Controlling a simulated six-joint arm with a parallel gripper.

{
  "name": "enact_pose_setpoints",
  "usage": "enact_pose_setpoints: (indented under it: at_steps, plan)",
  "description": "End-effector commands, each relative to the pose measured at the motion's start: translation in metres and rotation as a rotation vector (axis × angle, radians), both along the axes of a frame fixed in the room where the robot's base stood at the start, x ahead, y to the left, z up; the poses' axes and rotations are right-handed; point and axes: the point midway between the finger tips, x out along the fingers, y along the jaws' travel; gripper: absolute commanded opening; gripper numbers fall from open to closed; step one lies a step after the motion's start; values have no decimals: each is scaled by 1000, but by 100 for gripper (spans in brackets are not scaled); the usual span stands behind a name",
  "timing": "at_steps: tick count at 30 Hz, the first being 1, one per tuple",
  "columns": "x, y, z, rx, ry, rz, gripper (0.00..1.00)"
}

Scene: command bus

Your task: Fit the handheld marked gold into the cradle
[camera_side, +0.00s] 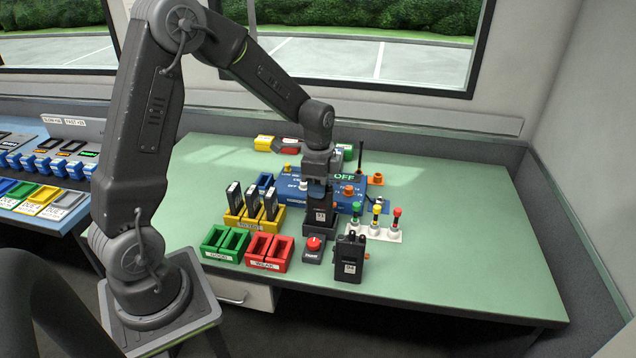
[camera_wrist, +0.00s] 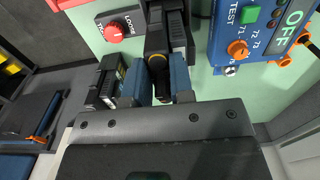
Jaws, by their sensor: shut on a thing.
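My gripper (camera_side: 319,182) points down and is shut on a black handheld (camera_side: 320,213) with a pale label. In the wrist view my gripper's blue fingers (camera_wrist: 160,80) lie on both sides of this handheld, and a gold ring (camera_wrist: 157,58) shows on its top. The handheld is upright at the dark cradle (camera_side: 321,229), with its lower end at the cradle's mouth. I cannot tell how deep it sits. A second black handheld (camera_side: 350,262) stands apart on the table, front right; it also shows in the wrist view (camera_wrist: 105,84).
Green bins (camera_side: 225,241), red bins (camera_side: 268,252) and a yellow rack (camera_side: 250,224) with several batteries are left. A blue test panel (camera_side: 345,190) is behind; colored plungers (camera_side: 376,228) are right. The table's right side is clear.

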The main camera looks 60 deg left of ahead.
Motion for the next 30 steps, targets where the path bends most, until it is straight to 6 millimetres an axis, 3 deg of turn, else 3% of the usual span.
enact_pose_setpoints:
  at_steps: [21, 22, 30]
  plan:
    - [0, 0, -11, 1, -2, 0, 0]
    - [0, 0, -11, 1, -2, 0, 24]
    - [0, 0, -11, 0, -1, 0, 50]
